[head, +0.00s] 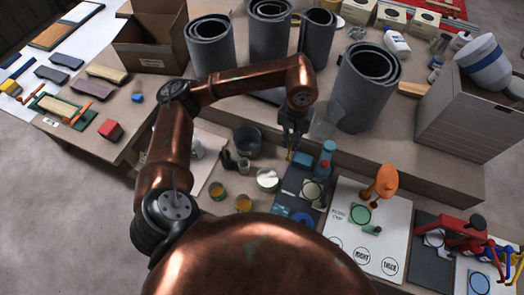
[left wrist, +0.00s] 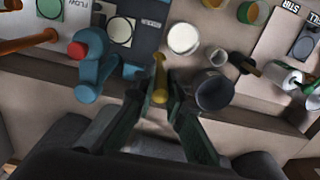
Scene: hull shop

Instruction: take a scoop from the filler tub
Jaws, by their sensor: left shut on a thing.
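My left gripper (head: 290,138) is above the middle of the bench, with its fingers pointing down. In the left wrist view its fingertips (left wrist: 161,97) are closed around a slim yellow piece (left wrist: 160,72), which looks like a handle. A round tub with a pale white top (head: 267,180) stands on the bench, nearer than the gripper in the head view. It also shows in the left wrist view (left wrist: 183,38), just beyond the yellow piece and apart from it. I take it for the filler tub. My right gripper is not in view.
Small orange-and-green cups (head: 217,190) are on the near left. Large grey rolls (head: 365,88) stand on the raised bench behind.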

